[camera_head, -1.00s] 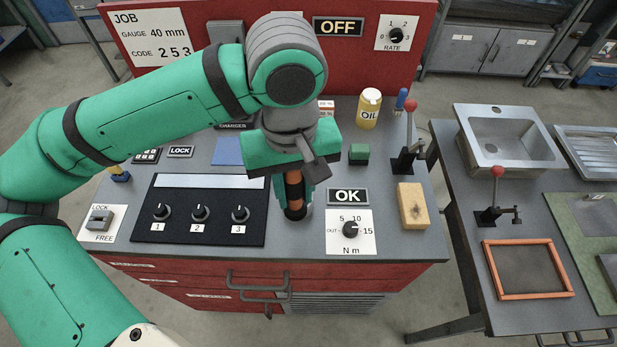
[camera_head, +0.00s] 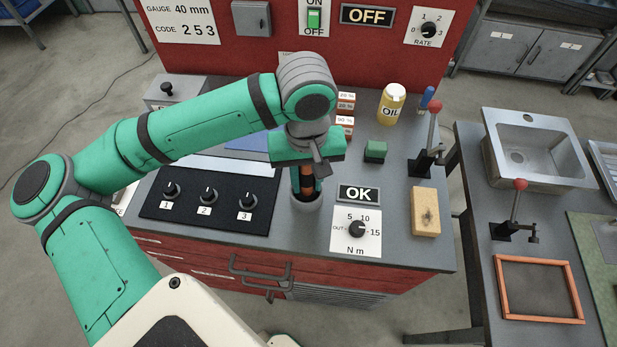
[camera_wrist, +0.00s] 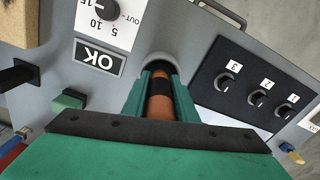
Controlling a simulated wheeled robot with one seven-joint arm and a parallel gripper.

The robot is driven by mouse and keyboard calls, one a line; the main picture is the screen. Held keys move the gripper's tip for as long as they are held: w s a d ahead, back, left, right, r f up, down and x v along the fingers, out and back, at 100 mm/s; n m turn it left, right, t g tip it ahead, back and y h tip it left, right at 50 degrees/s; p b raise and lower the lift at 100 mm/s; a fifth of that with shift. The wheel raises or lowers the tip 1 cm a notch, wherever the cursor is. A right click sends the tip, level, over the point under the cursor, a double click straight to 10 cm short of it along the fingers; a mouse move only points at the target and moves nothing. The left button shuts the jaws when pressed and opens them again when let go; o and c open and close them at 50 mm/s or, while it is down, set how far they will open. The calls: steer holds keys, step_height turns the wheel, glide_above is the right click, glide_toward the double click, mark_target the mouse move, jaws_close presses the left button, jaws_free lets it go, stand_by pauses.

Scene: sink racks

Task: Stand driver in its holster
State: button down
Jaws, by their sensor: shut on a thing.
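The driver (camera_head: 308,182) has an orange handle with a black band. My gripper (camera_head: 307,178) is shut on it and points down, with the driver about upright between the fingers. The holster (camera_head: 306,205) is a short grey round cup on the bench top, left of the OK plate. The driver's lower end is at the holster's mouth and looks to be inside it; how deep is hidden. In the wrist view the driver (camera_wrist: 160,103) shows between the green fingers, with the holster's rim (camera_wrist: 158,58) just beyond.
A black panel with three knobs (camera_head: 210,203) is left of the holster. The OK plate (camera_head: 358,194) and a torque dial (camera_head: 356,229) are to its right. A green block (camera_head: 375,151), a sponge-like block (camera_head: 425,211) and a red-knobbed lever (camera_head: 433,130) stand farther right.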

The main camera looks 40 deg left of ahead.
steer(key=shift+s+f, duration=0.1)
steer(key=shift+f, duration=0.05)
steer(key=c, duration=1.4)
jaws_free()
steer(key=shift+c, duration=0.2)
step_height(320, 180, up, 12)
steer(key=shift+r, duration=0.15)
